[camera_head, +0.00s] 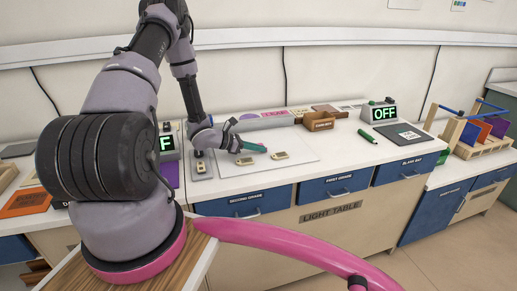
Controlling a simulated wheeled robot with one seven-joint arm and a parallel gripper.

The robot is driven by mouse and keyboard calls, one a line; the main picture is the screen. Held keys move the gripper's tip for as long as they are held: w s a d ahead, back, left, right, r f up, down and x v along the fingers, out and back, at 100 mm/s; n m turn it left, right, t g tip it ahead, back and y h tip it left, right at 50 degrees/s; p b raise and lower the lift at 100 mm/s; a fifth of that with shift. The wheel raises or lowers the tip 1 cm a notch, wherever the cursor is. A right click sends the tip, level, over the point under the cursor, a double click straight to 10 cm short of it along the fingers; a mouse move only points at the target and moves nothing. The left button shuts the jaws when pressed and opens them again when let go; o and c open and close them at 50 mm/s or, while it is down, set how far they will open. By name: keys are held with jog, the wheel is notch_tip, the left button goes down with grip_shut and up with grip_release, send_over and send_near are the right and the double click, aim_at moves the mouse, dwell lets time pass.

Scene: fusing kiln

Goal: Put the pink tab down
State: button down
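My gripper (252,147) is low over the light table's pale panel (300,147), with its teal fingers pointing right. A tiny pink spot (263,149) shows at the fingertips. It may be the pink tab, but it is too small to be sure. I cannot tell whether the fingers are closed on it or whether it touches the panel. Two small beige blocks with dark marks lie on the panel, one (245,161) just below the gripper and one (279,156) to its right.
A brown open box (319,122) and a long grey case (263,121) stand behind the panel. A grey switch plate (201,166) lies left of the panel.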

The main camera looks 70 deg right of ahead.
jog(key=c, duration=1.1)
grip_release()
jog(key=shift+f, duration=0.1)
jog(key=shift+r, duration=0.2)
jog(key=v, duration=1.2)
